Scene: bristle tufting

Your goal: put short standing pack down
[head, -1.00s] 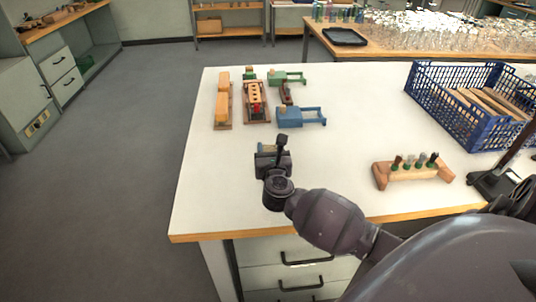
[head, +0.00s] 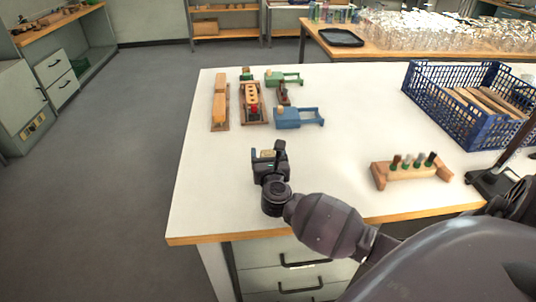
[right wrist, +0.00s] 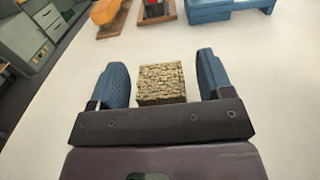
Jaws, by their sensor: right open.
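The short pack (right wrist: 161,84) is a block with a rough, straw-coloured top. In the right wrist view it stands between the two blue-grey fingers, with a gap to each. My right gripper (right wrist: 165,78) is open around it and does not hold it. In the head view the right gripper (head: 268,150) is low over the front left of the white table (head: 345,150), and a bit of the tan pack top (head: 267,154) shows between its fingers. The pack's lower part is hidden. My left gripper is not in view.
Beyond the gripper are a wooden block on a base (head: 219,103), a holed wooden fixture (head: 252,103), a blue fixture (head: 299,118) and a green one (head: 284,78). A wooden rack (head: 410,170) and a blue crate (head: 461,105) stand right. The table's middle is clear.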

